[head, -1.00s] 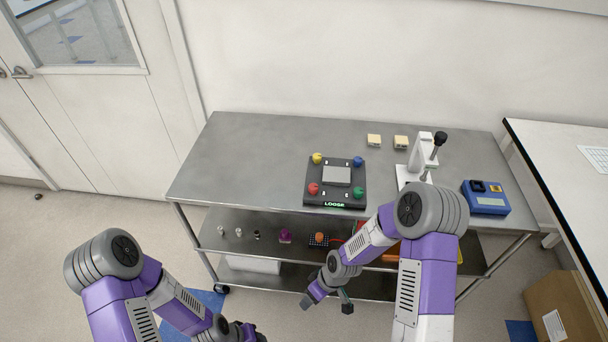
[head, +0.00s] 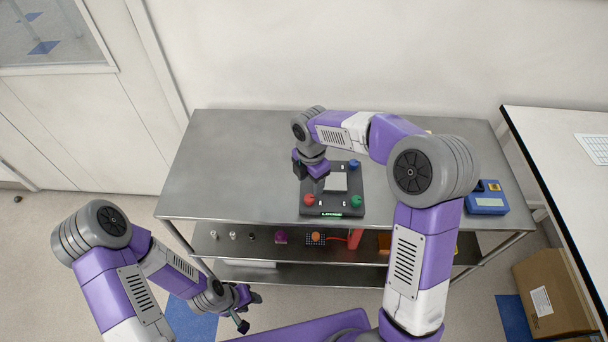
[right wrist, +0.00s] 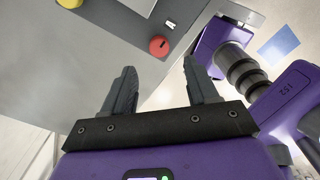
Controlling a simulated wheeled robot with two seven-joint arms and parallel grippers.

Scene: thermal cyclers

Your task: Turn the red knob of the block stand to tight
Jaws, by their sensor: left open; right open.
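The dark block stand (head: 345,209) is on the steel table, with a pale block in its middle. Its red knob (head: 309,200) is at the front left corner, and the green front label appears to read LOOSE. My right gripper (head: 308,179) is open and empty, above the stand's left side. In the right wrist view the red knob (right wrist: 159,46) lies just beyond the gap between the open fingertips (right wrist: 160,68), untouched. My left gripper (head: 249,312) is open and empty, low in front of the table.
The blue knob (head: 354,165) and green knob (head: 355,202) are on the stand's right side. The yellow knob (right wrist: 70,3) shows in the right wrist view. A blue device (head: 486,198) stands at the table's right. The table's left part is clear. My right arm hides the back right.

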